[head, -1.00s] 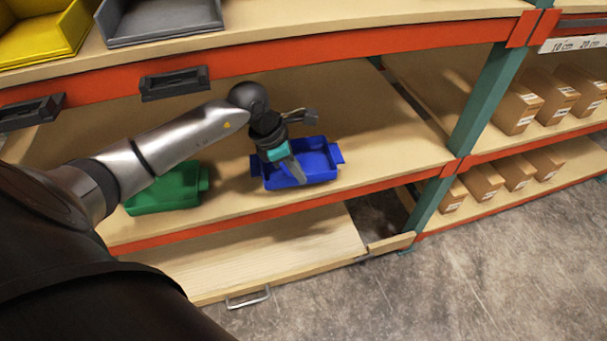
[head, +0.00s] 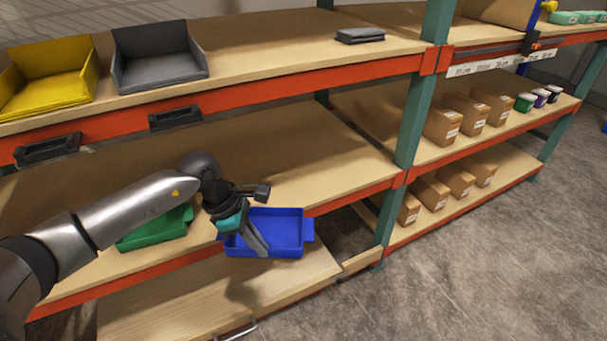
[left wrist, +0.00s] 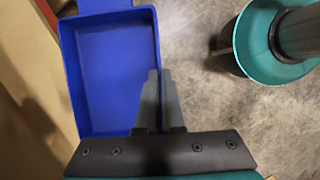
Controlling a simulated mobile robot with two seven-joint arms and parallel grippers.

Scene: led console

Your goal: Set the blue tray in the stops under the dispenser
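The blue tray (head: 280,232) is empty and roughly level, in front of the middle shelf's front edge in the head view. It also shows in the left wrist view (left wrist: 112,75), with bare floor beyond its right side. My left gripper (head: 262,248) is at the tray's near wall. In the left wrist view its two fingers (left wrist: 160,105) straddle the tray's right wall and look closed on it. My right gripper is out of view. No dispenser or stops can be made out with certainty; a yellow and blue part (head: 548,7) shows at the far upper right.
A green tray (head: 150,234) sits on the middle shelf behind my left arm. Yellow (head: 50,88) and grey (head: 160,65) bins stand on the upper shelf. A teal post (head: 412,120) divides this bay from the right bay with cardboard boxes (head: 444,125). The floor at right is clear.

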